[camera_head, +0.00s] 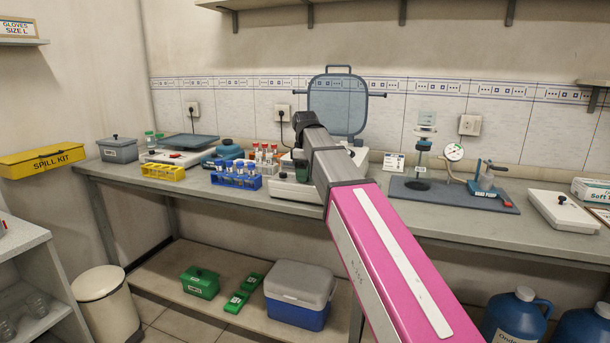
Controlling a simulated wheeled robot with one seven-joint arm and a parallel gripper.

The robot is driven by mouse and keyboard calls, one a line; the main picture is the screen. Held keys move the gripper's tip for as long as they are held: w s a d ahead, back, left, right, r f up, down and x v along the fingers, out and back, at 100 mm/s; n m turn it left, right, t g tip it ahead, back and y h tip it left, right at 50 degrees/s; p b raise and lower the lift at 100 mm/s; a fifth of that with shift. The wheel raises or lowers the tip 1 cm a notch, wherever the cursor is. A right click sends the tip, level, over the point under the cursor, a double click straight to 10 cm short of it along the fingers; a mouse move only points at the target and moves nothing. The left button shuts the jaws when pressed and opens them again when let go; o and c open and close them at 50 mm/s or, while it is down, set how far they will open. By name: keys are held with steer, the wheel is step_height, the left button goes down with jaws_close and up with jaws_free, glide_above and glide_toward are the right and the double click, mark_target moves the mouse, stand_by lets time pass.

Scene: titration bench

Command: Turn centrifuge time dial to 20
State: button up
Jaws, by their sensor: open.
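The centrifuge (295,191) appears to be the pale device on the bench, largely hidden behind my arm. A blue-grey translucent lid (338,100) stands raised behind it. Its time dial and markings cannot be made out. My gripper (304,124) is at the far end of my pink and grey arm, over the device and in front of the raised lid. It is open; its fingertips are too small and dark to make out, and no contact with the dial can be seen.
A blue rack (237,181) of tubes and a yellow rack (163,172) stand left of the device. A cooler (299,292) sits on the lower shelf.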

steer(key=shift+f, duration=0.2)
steer(key=c, duration=0.9)
